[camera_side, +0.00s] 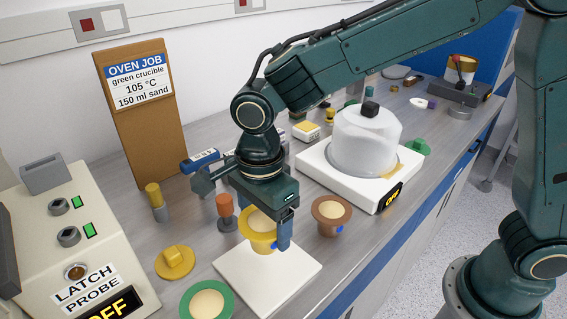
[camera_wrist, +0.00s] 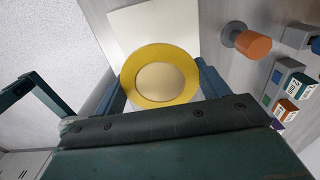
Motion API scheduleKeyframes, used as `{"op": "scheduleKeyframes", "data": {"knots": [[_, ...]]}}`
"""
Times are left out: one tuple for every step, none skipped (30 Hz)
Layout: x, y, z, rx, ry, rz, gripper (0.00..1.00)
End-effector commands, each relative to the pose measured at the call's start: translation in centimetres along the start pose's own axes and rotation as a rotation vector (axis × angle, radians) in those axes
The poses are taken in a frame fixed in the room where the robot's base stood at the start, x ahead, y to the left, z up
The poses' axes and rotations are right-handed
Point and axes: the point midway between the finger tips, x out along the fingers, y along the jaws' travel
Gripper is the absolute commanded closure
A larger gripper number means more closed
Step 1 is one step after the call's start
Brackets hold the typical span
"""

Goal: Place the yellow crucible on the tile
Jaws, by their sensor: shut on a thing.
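The yellow crucible (camera_side: 261,231) has a wide yellow rim and is filled with tan sand. My gripper (camera_side: 264,222) is shut on it, one finger on each side. The crucible looks upright, above the back part of the white square tile (camera_side: 268,285); I cannot tell whether it touches the tile. In the wrist view the crucible (camera_wrist: 160,75) fills the space between my fingers (camera_wrist: 163,88), and the tile (camera_wrist: 150,25) lies beyond it. The crucible's base is hidden there.
A green-rimmed crucible (camera_side: 207,301) stands left of the tile. A brown crucible (camera_side: 331,214) stands to its right. A yellow lid (camera_side: 175,262) and an orange-topped peg (camera_side: 226,212) are close by. A white burner unit with a domed cover (camera_side: 366,140) stands behind.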

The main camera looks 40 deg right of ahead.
Motion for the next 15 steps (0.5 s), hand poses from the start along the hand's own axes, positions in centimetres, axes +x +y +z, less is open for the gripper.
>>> {"op": "scheduleKeyframes", "data": {"knots": [[0.6, 0.0, 0.0, 0.0, 0.002, 0.002, 0.5], [0.9, 0.0, 0.0, 0.0, 0.001, 0.002, 0.5], [1.1, 0.0, 0.0, 0.0, 0.0, 0.001, 0.5], [1.2, 0.0, 0.0, 0.0, 0.0, 0.0, 0.5], [1.4, 0.0, 0.0, 0.0, 0.0, 0.0, 0.5], [1.4, 0.0, 0.0, 0.0, 0.0, 0.0, 0.5], [1.5, 0.0, 0.0, 0.0, 0.0, 0.0, 0.5], [1.5, 0.0, 0.0, 0.0, 0.0, 0.0, 0.5], [1.5, 0.0, 0.0, 0.0, 0.0, 0.0, 0.5], [1.5, 0.0, 0.0, 0.0, 0.0, 0.0, 0.5], [1.5, 0.0, 0.0, 0.0, 0.0, 0.0, 0.5], [1.7, 0.0, 0.0, 0.0, 0.0, 0.0, 0.5], [1.8, 0.0, 0.0, 0.0, 0.0, 0.0, 0.5], [2.1, 0.0, 0.0, 0.0, 0.001, 0.001, 0.5], [2.4, 0.0, 0.0, 0.0, 0.001, 0.002, 0.5]]}}
